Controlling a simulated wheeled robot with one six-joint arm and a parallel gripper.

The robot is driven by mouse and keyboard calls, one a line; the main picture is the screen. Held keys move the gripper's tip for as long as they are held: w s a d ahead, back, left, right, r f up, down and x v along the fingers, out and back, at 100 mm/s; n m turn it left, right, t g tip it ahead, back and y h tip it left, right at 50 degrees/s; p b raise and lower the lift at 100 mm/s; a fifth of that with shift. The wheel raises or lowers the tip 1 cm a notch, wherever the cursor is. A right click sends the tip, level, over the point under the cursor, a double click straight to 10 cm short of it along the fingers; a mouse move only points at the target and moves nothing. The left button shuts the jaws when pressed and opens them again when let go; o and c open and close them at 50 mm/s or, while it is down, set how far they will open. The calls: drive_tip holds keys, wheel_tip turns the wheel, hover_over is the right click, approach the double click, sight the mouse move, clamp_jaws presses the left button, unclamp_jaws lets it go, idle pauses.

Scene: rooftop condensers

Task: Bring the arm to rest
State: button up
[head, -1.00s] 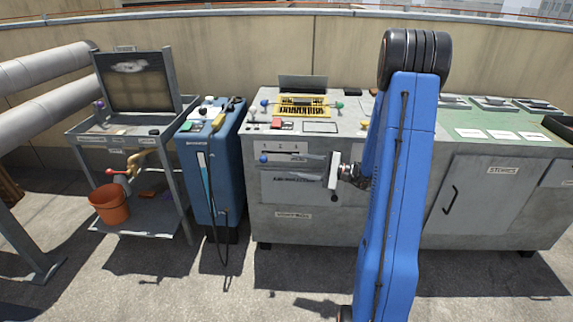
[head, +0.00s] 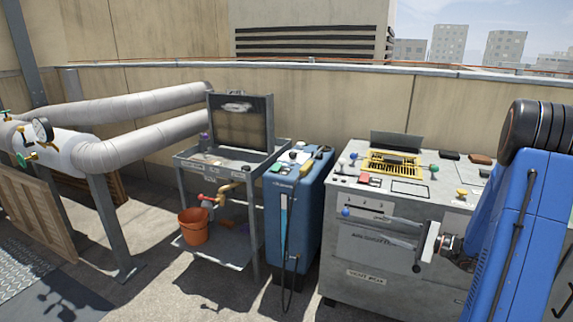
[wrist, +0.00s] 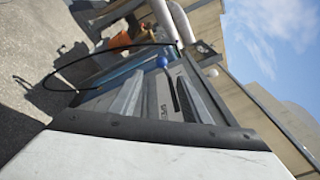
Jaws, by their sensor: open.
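My blue arm (head: 515,235) fills the right side of the head view, its black joint at the top. My gripper (head: 378,229) extends left from it, in front of the grey cabinet (head: 360,262). Its two grey fingers are apart, with nothing held between them. In the wrist view the open fingers (wrist: 163,85) point toward the cabinet front, and a blue ball knob (wrist: 162,61) shows beyond them. The same blue knob (head: 346,211) is at the left of the cabinet's front panel. I cannot tell how far the fingertips are from the panel.
A blue upright unit (head: 296,215) with a hanging black hose stands left of the cabinet. Further left are a grey cart (head: 225,250) with an orange bucket (head: 193,227) and thick pipes (head: 150,145). Bare floor (head: 150,290) lies in front of them.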

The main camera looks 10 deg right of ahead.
drive_tip(key=s+a+r+n+g+h, duration=0.1)
drive_tip(key=s+a+r+n+g, duration=0.3)
drive_tip(key=s+a, duration=0.5)
drive_tip(key=s+a+r+n+g+h, duration=0.2)
drive_tip(key=s+a+n+g, duration=0.3)
drive_tip(key=a, duration=0.6)
drive_tip(key=s+d+r+n+h, duration=0.1)
drive_tip(key=s+n+h, duration=0.1)
drive_tip(key=s, duration=0.4)
drive_tip(key=s+r+n+t+h, duration=0.1)
drive_tip(key=s+r+n+h, duration=0.1)
drive_tip(key=s+h, duration=0.3)
drive_tip(key=s+d+r+n+h, duration=0.1)
drive_tip(key=s+n+h, duration=0.1)
drive_tip(key=s, duration=0.5)
drive_tip(key=shift+s+d+r+t+h, duration=0.25)
drive_tip(key=shift+s+d+t+h, duration=0.15)
drive_tip(key=shift+h, duration=0.3)
